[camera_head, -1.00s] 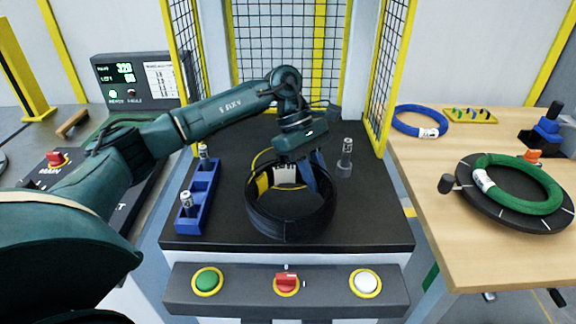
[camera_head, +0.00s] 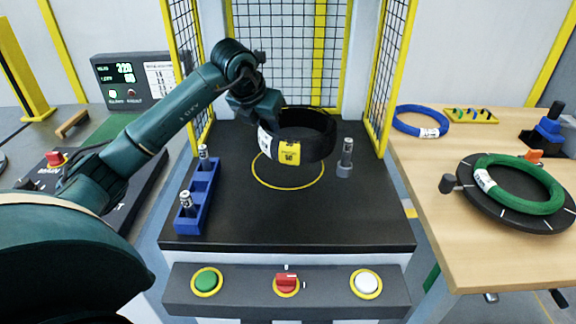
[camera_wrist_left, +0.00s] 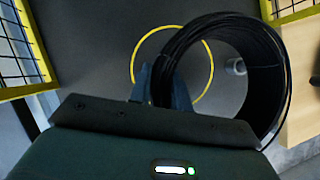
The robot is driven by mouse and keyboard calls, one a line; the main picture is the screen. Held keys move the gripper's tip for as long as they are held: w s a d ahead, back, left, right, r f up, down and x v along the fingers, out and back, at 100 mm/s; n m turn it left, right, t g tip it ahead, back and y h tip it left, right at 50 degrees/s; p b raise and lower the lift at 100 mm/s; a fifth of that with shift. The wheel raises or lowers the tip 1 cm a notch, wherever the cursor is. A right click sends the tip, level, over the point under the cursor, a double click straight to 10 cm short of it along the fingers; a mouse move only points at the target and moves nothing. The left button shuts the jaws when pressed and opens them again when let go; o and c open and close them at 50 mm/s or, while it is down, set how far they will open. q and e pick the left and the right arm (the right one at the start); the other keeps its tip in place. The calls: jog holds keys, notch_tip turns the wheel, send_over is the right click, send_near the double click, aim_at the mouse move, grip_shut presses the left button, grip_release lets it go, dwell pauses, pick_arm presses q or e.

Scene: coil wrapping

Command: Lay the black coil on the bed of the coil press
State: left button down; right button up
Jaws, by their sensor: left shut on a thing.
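The black coil (camera_head: 318,148) hangs above the dark bed (camera_head: 350,215) of the coil press, toward the back. It has a white label and a yellow label on its near side. My left gripper (camera_head: 268,128) is shut on the coil's left side wall. In the left wrist view the coil (camera_wrist_left: 272,72) extends to the right of the left gripper (camera_wrist_left: 160,88), whose fingers pinch its wall. A yellow ring (camera_head: 262,181) is marked on the bed, below and in front of the coil. My right gripper is not in view.
A blue holder (camera_head: 197,200) with grey cylinders stands on the bed's left, and another cylinder (camera_head: 347,152) on its right. Yellow-framed mesh guards (camera_head: 388,90) flank the press. A green coil (camera_head: 535,205) lies on a turntable at right; a blue coil (camera_head: 410,113) lies behind it.

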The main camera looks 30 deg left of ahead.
pick_arm(q)
jog(key=a+f+n, duration=0.1)
jog(key=f, duration=0.1)
jog(key=a+f+n+y, duration=0.1)
jog(key=f, duration=0.2)
jog(key=a+f+n, duration=0.1)
jog(key=f, duration=0.2)
jog(key=shift+f+y, duration=0.2)
jog(key=shift+y, duration=0.1)
jog(key=c, duration=1.6)
grip_release()
jog(key=shift+s+f, duration=0.1)
jog(key=shift+f, duration=0.1)
jog(key=shift+c, duration=0.2)
jog(key=o, duration=0.3)
jog(key=shift+o, duration=0.2)
jog(key=v, duration=1.2)
jog(key=shift+r, duration=0.2)
